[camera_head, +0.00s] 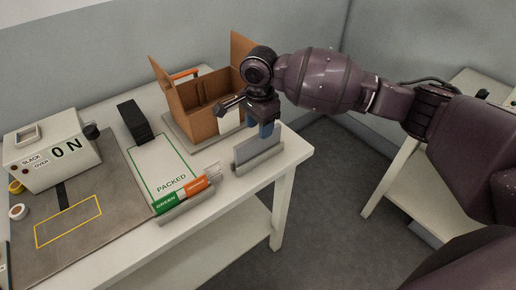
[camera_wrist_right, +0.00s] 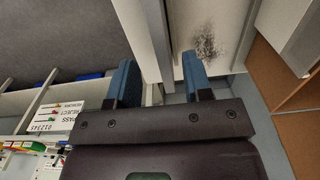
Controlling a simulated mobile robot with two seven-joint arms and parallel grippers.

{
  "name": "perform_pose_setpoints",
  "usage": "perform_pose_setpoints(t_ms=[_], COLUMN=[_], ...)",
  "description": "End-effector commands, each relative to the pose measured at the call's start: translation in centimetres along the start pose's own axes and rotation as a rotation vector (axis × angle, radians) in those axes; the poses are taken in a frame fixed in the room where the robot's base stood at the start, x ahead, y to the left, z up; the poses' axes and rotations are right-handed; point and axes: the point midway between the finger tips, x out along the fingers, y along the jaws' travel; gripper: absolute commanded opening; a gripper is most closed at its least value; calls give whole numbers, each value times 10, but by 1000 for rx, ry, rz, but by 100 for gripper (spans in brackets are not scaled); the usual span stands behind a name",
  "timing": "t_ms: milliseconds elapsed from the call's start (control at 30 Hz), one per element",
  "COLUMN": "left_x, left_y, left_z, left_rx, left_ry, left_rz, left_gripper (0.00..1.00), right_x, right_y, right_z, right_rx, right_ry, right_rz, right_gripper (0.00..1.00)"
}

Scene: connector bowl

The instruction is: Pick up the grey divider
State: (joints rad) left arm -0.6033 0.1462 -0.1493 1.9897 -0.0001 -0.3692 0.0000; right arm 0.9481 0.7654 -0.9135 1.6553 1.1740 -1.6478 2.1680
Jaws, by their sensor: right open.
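The grey divider (camera_head: 246,148) stands upright in a pale slotted holder (camera_head: 258,161) near the right front corner of the table. My right gripper (camera_head: 265,129) is over the right end of the divider, with blue fingers pointing down. In the wrist view the right gripper (camera_wrist_right: 160,84) has its two blue fingers spread apart. A long grey edge (camera_wrist_right: 155,35) runs between them, probably the divider or its holder; I cannot tell whether a finger touches it. My left gripper is not in view.
An open cardboard box (camera_head: 194,113) stands behind the divider, close to my right wrist. Left are a mat marked PACKED (camera_head: 160,165), a rack with green and orange markers (camera_head: 185,204), a black block (camera_head: 133,121) and a label machine (camera_head: 50,150). The table's right edge is close.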

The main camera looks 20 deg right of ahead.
Motion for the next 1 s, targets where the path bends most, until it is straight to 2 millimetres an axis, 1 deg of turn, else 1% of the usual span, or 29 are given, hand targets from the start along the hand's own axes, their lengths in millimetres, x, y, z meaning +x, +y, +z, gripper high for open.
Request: perform_pose_setpoints(t_ms=[33, 67, 267, 333, 600, 700, 867, 900, 967, 1000], left_x=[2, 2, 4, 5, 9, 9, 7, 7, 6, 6], left_y=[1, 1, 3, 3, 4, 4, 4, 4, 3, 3], left_z=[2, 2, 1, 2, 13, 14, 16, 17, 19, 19], left_rx=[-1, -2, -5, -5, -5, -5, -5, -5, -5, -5], left_ry=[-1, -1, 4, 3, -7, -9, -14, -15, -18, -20], left_rz=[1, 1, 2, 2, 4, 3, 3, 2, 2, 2], left_gripper=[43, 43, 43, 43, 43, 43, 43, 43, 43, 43], right_x=[9, 12, 22, 29, 65, 69, 68, 68, 68, 68], right_y=[0, 0, 0, -1, -1, -2, -2, -2, -2, -2], right_z=[0, 0, 0, 0, 2, 2, 2, 2, 2, 2], right_rx=[0, 0, -1, 0, 0, 0, -1, -1, -1, -1], right_ry=[0, 1, 1, 1, 0, 0, 1, 1, 1, 1], right_rz=[3, 2, 1, 1, 2, 0, -1, -1, -1, -1], right_gripper=[46, 46, 46, 46, 46, 46, 46, 43, 34, 27])
